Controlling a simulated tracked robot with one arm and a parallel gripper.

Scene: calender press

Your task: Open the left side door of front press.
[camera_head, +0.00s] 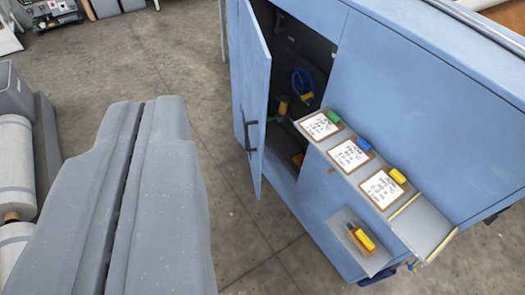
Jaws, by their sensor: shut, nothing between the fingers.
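The blue press cabinet (430,95) fills the right side of the view. Its side door (252,75) stands swung out from the cabinet, leaving a dark opening (300,50). A black handle (249,130) is on the door's face. Inside the opening are a blue handwheel (303,84) and a yellow part (283,105). My gripper (141,106) is the large grey form at the lower left. Its two fingers lie together with only a thin dark seam between them. In the picture it is left of the door, apart from the handle, and holds nothing.
A shelf (428,228) on the cabinet holds white cards with green, blue and yellow clips. A lower plate (345,225) carries a yellow-handled tool (361,238). White rolls (14,170) are at the left edge. Bare concrete floor (165,50) lies left of the door.

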